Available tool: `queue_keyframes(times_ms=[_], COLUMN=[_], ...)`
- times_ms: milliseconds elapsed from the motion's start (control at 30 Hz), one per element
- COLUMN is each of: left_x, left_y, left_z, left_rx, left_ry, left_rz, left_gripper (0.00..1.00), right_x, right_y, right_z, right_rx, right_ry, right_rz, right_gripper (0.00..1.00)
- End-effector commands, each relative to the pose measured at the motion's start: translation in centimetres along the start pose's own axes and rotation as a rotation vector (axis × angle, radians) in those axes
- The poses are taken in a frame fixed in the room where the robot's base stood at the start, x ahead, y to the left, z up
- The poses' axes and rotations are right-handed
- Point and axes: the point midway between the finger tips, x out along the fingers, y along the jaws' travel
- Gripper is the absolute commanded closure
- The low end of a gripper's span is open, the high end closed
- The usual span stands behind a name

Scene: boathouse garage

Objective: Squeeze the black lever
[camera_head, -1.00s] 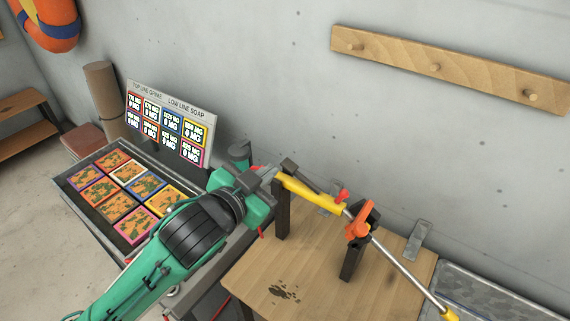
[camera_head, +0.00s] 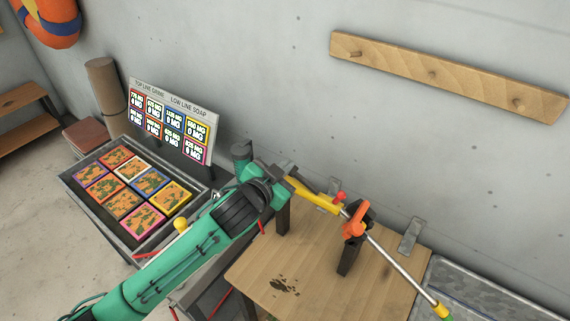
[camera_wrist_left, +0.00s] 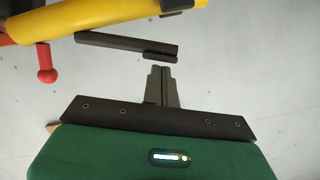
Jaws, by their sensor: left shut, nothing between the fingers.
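A yellow lance handle (camera_head: 318,196) with a red knob (camera_head: 339,197) rests on dark posts above a wooden bench. In the left wrist view the black lever (camera_wrist_left: 125,42) is a dark bar beside the yellow handle (camera_wrist_left: 110,18), with a gap between them at its free end. My left gripper (camera_head: 287,168) hides most of the lever in the head view. In the wrist view its fingers (camera_wrist_left: 161,72) are shut and empty, their tips close to the lever's free end. I cannot tell whether they touch it. My right gripper is not in view.
An orange holder (camera_head: 355,219) grips the metal lance shaft (camera_head: 395,262). A tray (camera_head: 125,240) of several coloured blocks and a price board (camera_head: 185,105) stand left. The wall is close behind the handle.

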Motion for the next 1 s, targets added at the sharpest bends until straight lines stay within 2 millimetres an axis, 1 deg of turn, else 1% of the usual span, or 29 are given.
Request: queue_keyframes(times_ms=[267,367,667,1000], left_x=[0.0,0.1,0.7,0.7], left_y=[0.0,0.0,-0.5,-0.4], left_z=[0.1,0.3,2.9,3.0], left_rx=[0.000,-0.024,-0.268,-0.267], left_ry=[0.000,-0.002,-0.004,-0.004], left_rz=[0.000,0.007,0.067,0.068], left_gripper=[1.00,1.00,1.00,1.00], right_x=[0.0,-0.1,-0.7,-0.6], right_y=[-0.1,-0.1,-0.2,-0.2], right_z=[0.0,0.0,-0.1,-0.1], right_rx=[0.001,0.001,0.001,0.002], right_ry=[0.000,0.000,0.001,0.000], right_rz=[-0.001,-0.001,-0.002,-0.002], right_gripper=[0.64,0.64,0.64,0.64])
